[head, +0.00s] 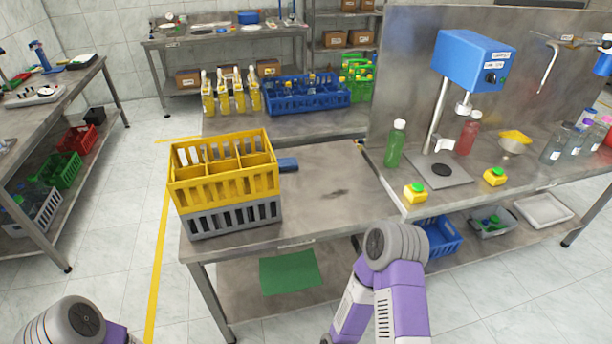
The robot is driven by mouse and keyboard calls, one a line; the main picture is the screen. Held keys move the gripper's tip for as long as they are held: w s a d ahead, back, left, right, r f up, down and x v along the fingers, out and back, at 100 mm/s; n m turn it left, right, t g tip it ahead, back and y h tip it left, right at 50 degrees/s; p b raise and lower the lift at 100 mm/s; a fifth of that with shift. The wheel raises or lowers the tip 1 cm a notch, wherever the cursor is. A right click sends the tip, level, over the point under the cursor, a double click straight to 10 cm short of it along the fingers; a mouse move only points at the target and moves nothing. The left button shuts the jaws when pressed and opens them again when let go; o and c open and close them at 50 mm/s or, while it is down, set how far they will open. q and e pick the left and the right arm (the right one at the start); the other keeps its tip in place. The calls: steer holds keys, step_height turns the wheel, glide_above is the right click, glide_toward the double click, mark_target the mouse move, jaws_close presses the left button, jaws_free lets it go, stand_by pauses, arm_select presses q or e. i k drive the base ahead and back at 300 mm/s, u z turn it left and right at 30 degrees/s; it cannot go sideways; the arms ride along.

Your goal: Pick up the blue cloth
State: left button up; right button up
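A small blue item (288,164), which looks like the folded blue cloth, lies on the steel table (325,215). It is just right of the yellow crate (222,187), at its far right side. The crate may hide part of it. No gripper shows in the head view. Only purple and grey links of my arms are visible, one at the bottom left and one at the bottom centre, both on the near side of the table.
The yellow crate is stacked on a grey crate (235,219) at the table's left. The table's middle and right are clear. A green sheet (290,272) lies on the lower shelf. A blue capping machine (472,62) and green bottle (395,145) stand on the right bench.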

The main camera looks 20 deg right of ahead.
mark_target(284, 164)
steer(key=u, duration=0.85)
steer(key=k, duration=1.1)
steer(key=u, duration=1.1)
steer(key=i, duration=0.55)
steer(key=z, duration=0.45)
steer(key=i, duration=2.65)
steer(key=z, duration=0.7)
steer(key=i, duration=2.2)
steer(key=z, duration=2.05)
steer(key=i, duration=1)
steer(key=z, duration=1.1)
